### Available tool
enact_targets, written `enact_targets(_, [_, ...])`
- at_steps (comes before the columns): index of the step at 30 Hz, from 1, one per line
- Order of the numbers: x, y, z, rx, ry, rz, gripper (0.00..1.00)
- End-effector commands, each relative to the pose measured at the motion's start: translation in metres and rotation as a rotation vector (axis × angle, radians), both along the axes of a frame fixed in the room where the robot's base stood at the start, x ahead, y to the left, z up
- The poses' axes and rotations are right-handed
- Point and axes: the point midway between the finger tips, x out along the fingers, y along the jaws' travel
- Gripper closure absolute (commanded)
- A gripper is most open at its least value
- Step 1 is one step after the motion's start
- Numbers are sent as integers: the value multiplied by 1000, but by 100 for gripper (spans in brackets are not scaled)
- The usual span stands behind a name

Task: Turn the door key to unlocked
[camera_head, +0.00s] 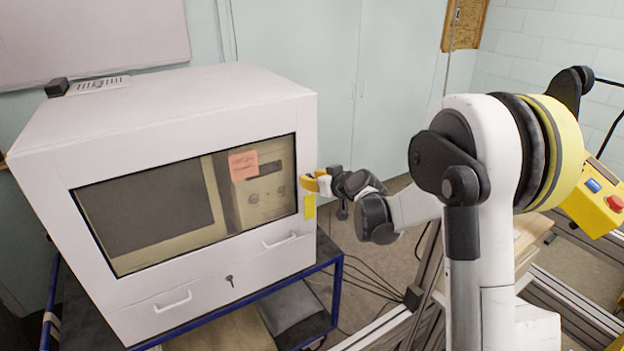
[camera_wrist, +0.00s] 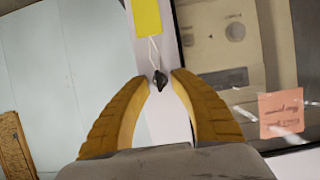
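The door key, small and dark, shows between my fingertips in the wrist view (camera_wrist: 160,82). It sits on a pale strip of the cabinet beside the window. A yellow tag hangs from it by a white string; the tag shows in the head view (camera_head: 309,207) and in the wrist view (camera_wrist: 146,17). My gripper (camera_head: 314,183) is at the right edge of the cabinet front. In the wrist view its yellow fingers (camera_wrist: 160,77) stand apart, one on each side of the key, with narrow gaps. In the head view the key is hidden behind the fingers.
The white cabinet (camera_head: 160,115) has a dark window, a pink note (camera_head: 243,165) behind it, and two drawer handles (camera_head: 173,302). A dark keyhole-like mark (camera_head: 230,281) is between the handles. The cabinet stands on a blue-framed cart (camera_head: 337,290). A yellow button box (camera_head: 597,198) is far right.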

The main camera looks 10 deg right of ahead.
Motion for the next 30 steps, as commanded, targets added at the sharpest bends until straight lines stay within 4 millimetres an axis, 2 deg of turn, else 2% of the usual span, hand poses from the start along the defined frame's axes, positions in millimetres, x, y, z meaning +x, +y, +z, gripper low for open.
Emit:
enact_targets(1, [0,0,0,0,0,0,83])
enact_targets(3, [0,0,0,0,0,0,100])
enact_targets(17, [0,-1,-1,49,16,1,100])
enact_targets(30, [1,-4,-3,365,119,-1,100])
